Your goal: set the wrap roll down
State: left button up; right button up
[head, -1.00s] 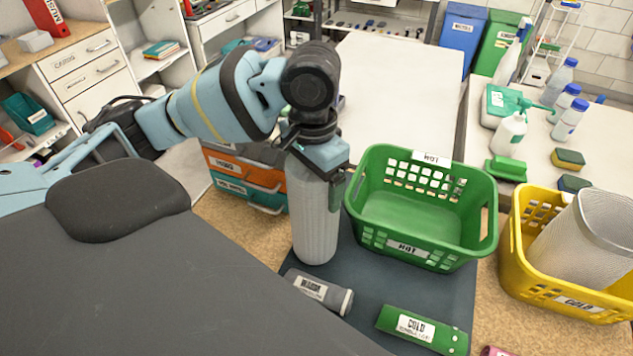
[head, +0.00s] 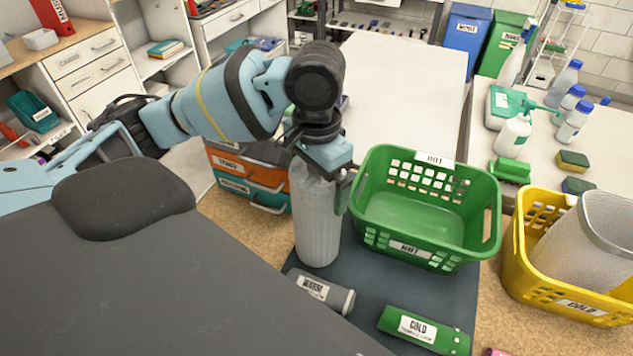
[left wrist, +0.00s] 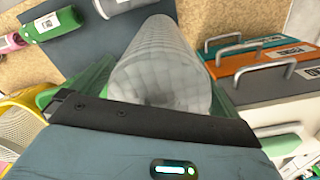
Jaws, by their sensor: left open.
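The wrap roll (head: 316,220) is a pale, whitish cylinder standing upright on the dark mat (head: 388,285), left of the green basket. It also shows in the left wrist view (left wrist: 165,65), running away from the camera between the fingers. My left gripper (head: 322,172) points down over the top of the roll, with its fingers open on either side of it. The roll's top end is partly hidden by the gripper. I cannot tell whether a finger still touches the roll. My right gripper is not in view.
A green basket (head: 419,253) labelled HOT stands close to the roll's right. A grey roll labelled WARM (head: 322,290) and a green COLD one (head: 424,328) lie in front. A yellow basket (head: 568,300) is at right.

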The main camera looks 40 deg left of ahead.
pick_arm(q)
notch_tip(320, 180, up, 11)
jog(key=p, duration=0.2)
jog(key=shift+p, duration=0.35)
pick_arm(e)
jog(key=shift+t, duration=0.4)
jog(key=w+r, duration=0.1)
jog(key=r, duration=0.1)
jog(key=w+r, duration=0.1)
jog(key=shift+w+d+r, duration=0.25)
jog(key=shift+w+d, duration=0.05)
